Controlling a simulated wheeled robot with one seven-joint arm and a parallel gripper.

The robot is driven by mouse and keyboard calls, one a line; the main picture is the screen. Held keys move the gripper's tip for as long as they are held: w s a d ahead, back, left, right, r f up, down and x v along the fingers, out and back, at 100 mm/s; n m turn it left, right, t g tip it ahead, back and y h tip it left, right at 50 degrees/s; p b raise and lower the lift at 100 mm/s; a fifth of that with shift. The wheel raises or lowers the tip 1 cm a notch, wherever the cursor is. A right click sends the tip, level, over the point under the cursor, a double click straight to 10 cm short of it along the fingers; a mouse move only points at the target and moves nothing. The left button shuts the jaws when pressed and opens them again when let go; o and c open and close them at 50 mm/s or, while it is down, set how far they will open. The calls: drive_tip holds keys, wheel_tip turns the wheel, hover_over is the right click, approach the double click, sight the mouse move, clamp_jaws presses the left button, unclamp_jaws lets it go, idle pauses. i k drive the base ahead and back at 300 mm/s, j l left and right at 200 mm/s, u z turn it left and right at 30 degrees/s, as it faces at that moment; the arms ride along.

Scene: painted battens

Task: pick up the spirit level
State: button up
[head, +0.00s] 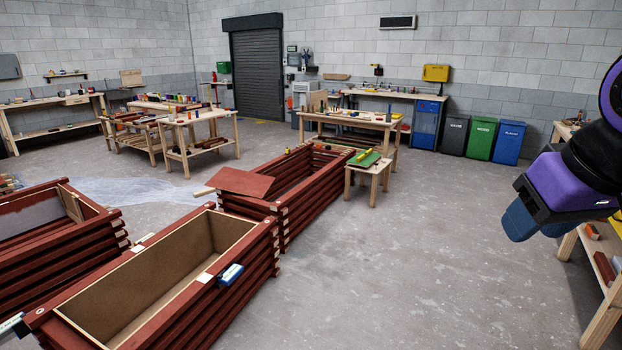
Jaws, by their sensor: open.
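I cannot surely tell which thing is the spirit level. A short blue block with a pale face (230,275) sits on the right rim of the nearest red planter box (178,322). A pale grey bar end (12,324) shows at the lower left edge, mostly cut off. A small yellow thing (288,151) lies on the rim of the middle planter box (297,214). My gripper (519,222) hangs at the right, purple with dark blue fingers. It is open, apart from all of these, with nothing seen in it.
A stool (367,171) with a green item stands beside the middle box. Workbenches (355,121) with tools stand behind. Grey, green (481,138) and blue bins line the back wall. A wooden shelf (592,285) is at the right edge. The central concrete floor (400,270) is clear.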

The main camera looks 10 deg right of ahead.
sight(360, 158)
drive_tip(key=i+l+z, duration=0.4)
drive_tip(key=i, duration=0.4)
drive_tip(key=i+z, duration=0.45)
drive_tip(key=i, duration=2.25)
drive_tip(key=i+u, duration=0.1)
drive_tip(key=i, duration=0.8)
drive_tip(key=i+l+u, duration=0.15)
drive_tip(key=i, duration=0.75)
drive_tip(key=i+l+u, duration=0.25)
drive_tip(key=i+u, duration=0.15)
drive_tip(key=i, duration=0.15)
drive_tip(key=i+l+u, duration=0.4)
drive_tip(key=i, duration=0.15)
drive_tip(key=i+l, duration=0.1)
drive_tip(key=i, duration=0.35)
drive_tip(key=i+l+u, duration=0.15)
drive_tip(key=i, duration=0.3)
drive_tip(key=i+l, duration=0.15)
drive_tip(key=i, duration=0.3)
drive_tip(key=i+l+u, duration=0.1)
drive_tip(key=i, duration=0.35)
drive_tip(key=i+l, duration=0.25)
drive_tip(key=i, duration=0.15)
drive_tip(key=u, duration=0.05)
